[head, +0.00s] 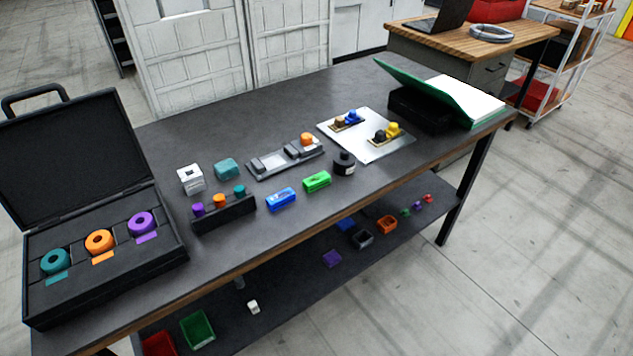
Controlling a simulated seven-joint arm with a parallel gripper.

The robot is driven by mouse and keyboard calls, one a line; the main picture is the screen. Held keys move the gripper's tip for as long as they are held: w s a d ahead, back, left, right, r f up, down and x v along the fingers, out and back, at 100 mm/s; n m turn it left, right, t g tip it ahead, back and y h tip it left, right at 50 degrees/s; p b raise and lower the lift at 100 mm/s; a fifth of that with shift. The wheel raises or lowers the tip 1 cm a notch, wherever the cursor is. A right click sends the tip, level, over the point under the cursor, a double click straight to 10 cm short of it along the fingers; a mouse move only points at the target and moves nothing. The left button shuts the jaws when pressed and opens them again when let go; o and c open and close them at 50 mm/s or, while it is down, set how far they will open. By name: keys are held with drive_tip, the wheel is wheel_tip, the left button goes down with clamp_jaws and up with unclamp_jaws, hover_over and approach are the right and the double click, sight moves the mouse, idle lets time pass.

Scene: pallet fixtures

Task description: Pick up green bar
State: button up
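The green bar (317,181) lies on the dark tabletop near the front edge, around the middle of the table. It is a bright green block with a small marking or recess on its top. A similar blue bar (281,199) lies just to its left, and a black round bottle-like object (345,163) stands just to its right. The green bar appears apart from both. My gripper is not in view.
A grey fixture (285,160) with an orange piece lies behind the green bar. A rack (224,213) with coloured pegs stands left. An open black case (107,279) is far left. A silver plate (367,151) and open green-lidded box (420,108) are right. Table front edge is close.

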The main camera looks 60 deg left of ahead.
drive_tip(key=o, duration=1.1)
